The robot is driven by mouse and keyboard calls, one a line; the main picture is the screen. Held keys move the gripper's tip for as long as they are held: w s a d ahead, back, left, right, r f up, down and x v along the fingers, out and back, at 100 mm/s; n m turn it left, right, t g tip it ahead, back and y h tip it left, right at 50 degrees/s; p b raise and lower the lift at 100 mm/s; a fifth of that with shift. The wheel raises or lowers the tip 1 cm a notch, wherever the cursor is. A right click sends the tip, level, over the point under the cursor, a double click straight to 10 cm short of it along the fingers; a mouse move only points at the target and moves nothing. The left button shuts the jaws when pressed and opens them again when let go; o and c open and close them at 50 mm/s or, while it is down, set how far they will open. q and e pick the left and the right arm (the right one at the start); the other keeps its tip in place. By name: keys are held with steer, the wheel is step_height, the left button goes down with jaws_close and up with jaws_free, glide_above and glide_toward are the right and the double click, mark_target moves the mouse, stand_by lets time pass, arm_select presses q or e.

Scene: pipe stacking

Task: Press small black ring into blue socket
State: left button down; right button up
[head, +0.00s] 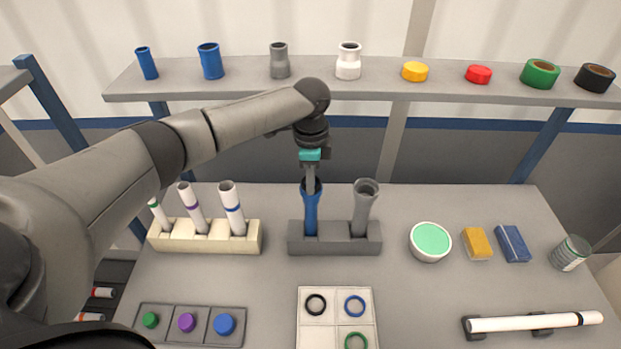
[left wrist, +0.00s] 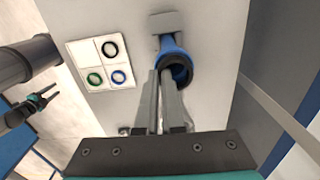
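The blue socket (head: 311,212) stands upright in the left hole of a grey rack (head: 340,247). My left gripper (head: 311,187) points down at its mouth. In the left wrist view its two fingers (left wrist: 159,75) lie close together with a narrow gap, at the rim of the blue socket (left wrist: 176,56). The socket's inside is dark, and I cannot tell whether a ring is in it or between the fingers. A black ring (head: 316,304) lies in a white tray (head: 313,343); it also shows in the left wrist view (left wrist: 110,48). My right gripper (left wrist: 46,96) appears open and empty.
A grey pipe (head: 364,208) stands right of the socket. A cream rack (head: 205,237) with white tubes is on the left. The tray also holds a blue ring (head: 354,305) and a green ring (head: 356,341). A green-topped bowl (head: 430,241) stands on the right.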

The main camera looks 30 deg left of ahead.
arm_select(q)
steer(key=shift+p, duration=0.4)
stand_by(0.3)
steer(key=c, duration=0.6)
jaws_free()
steer(key=shift+o, duration=0.2)
step_height(320, 180, up, 2)
steer(key=p, duration=0.3)
steer(key=shift+r, duration=0.25)
steer(key=shift+r+p, duration=1.05)
steer(key=shift+r, duration=1.2)
steer(key=shift+c, duration=0.4)
